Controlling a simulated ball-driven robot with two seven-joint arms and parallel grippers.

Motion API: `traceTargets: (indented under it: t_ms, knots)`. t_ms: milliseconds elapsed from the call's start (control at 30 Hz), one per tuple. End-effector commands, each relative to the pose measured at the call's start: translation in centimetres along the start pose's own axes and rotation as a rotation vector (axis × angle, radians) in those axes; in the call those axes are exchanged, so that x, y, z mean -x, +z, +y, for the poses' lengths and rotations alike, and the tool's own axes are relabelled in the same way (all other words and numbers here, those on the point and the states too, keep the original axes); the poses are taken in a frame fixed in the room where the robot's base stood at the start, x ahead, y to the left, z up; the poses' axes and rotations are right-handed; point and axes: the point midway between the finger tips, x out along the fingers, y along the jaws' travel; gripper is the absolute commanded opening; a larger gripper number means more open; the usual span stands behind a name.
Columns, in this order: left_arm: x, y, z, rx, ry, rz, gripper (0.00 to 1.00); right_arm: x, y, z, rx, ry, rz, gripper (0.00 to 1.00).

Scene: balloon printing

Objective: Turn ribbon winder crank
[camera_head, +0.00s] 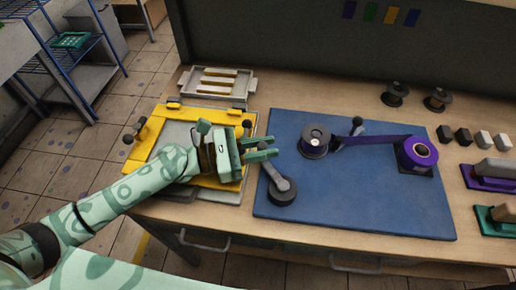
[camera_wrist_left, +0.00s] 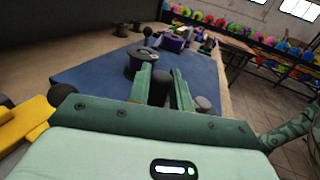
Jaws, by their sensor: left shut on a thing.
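A ribbon winder lies on a blue mat (camera_head: 340,215). Its crank (camera_head: 281,184) is a grey arm on a dark round base at the mat's left. My left gripper (camera_head: 267,150) is over the mat's left edge at the crank's far end. It is shut on the crank's dark handle, which stands between the two green fingers in the left wrist view (camera_wrist_left: 160,88). The handle is mostly hidden in the head view. A take-up spool (camera_head: 315,140) with a pale centre is joined by purple ribbon (camera_head: 370,140) to a purple ribbon roll (camera_head: 418,152). My right gripper is not in view.
A yellow-framed board (camera_head: 135,153) lies under my left forearm, with a pale tray (camera_head: 217,83) behind it. Two dark spools (camera_head: 395,94), small blocks (camera_head: 462,136) and purple and green handled tools (camera_head: 490,175) stand right. The mat's front is clear.

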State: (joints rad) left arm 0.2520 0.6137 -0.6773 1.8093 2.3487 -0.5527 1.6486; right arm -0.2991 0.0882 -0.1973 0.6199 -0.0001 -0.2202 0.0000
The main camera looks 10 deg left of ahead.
Motion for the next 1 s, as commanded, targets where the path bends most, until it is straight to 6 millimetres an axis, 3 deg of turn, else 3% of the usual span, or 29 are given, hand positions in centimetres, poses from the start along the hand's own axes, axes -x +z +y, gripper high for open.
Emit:
traceTargets:
  t_ms: [133,167,200,733,867,1000]
  knots:
    - [0.1,0.0,0.1,0.000,0.002,0.001,0.00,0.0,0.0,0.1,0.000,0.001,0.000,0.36]
    - [0.1,0.0,0.1,0.000,0.001,0.002,0.29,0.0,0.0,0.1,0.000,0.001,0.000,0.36]
    - [0.1,0.0,0.1,0.000,0.001,0.002,0.41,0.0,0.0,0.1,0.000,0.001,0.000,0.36]
    - [0.5,-0.1,0.0,0.000,0.000,0.002,0.41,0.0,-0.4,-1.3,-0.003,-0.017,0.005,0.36]
    - [2.4,-0.3,0.0,0.002,0.002,0.005,0.41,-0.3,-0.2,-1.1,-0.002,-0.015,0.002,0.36]
    - [5.9,-0.4,0.0,0.002,0.001,0.008,0.41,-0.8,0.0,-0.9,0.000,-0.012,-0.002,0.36]
